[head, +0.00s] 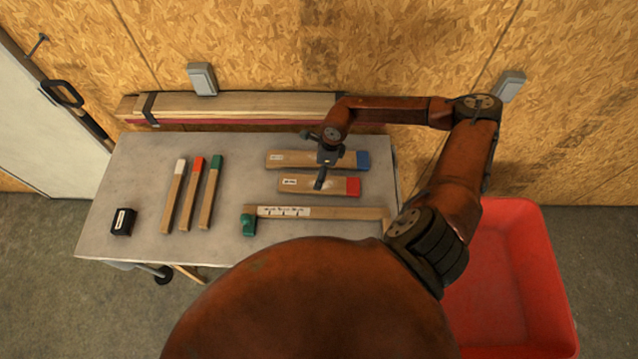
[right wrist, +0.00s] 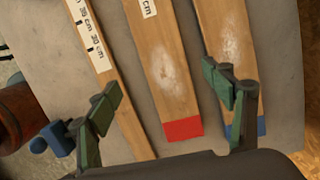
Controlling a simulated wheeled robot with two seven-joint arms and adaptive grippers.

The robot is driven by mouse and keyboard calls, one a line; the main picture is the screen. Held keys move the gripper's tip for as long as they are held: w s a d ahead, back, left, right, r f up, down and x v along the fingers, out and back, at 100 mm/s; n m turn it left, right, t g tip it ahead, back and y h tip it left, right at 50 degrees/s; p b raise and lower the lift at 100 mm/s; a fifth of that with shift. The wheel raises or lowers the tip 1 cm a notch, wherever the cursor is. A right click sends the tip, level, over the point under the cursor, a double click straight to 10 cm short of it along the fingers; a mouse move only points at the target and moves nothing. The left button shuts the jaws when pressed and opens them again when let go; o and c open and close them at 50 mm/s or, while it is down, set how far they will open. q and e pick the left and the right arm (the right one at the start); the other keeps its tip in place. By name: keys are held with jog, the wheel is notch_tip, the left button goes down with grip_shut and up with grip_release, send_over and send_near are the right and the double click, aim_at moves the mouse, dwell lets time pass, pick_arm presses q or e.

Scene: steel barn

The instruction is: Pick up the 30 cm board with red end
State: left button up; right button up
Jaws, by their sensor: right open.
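The board with a red end (head: 308,184) lies flat on the grey table, its red end to the right. In the right wrist view it (right wrist: 160,65) runs down the middle, with a label ending in "cm" near the top. My right gripper (head: 321,181) hangs over this board in the head view. In the wrist view its open fingers (right wrist: 163,105) are spread to either side of the red-ended board, with nothing held. The left finger overlaps the marked strip and the right finger overlaps the blue-ended board. I cannot tell the height above the board. My left gripper is not in view.
A blue-ended board (head: 295,159) lies behind, and a marked strip (head: 345,213) with a green block (head: 248,224) in front. Slim white-, red- and green-ended sticks (head: 190,200) and a black box (head: 123,222) are left. A red bin (head: 510,270) stands right.

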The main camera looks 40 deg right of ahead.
aim_at(302, 184)
jog(key=shift+s+d+f+h, duration=0.15)
jog(key=shift+d+f, duration=0.05)
jog(key=shift+f, duration=0.4)
jog(key=shift+s+d+f+h, duration=0.1)
jog(key=shift+d+f+h, duration=0.05)
jog(key=shift+f, duration=0.45)
jog(key=f, duration=0.1)
jog(key=f+p, duration=0.1)
jog(key=f, duration=0.1)
jog(key=f+p, duration=0.1)
jog(key=f, duration=0.1)
jog(key=shift+w+a, duration=0.2)
jog(key=shift+w, duration=0.1)
jog(key=shift+f, duration=0.4)
jog(key=shift+c, duration=0.3)
jog(key=c, duration=1.4)
jog(key=shift+r, duration=0.1)
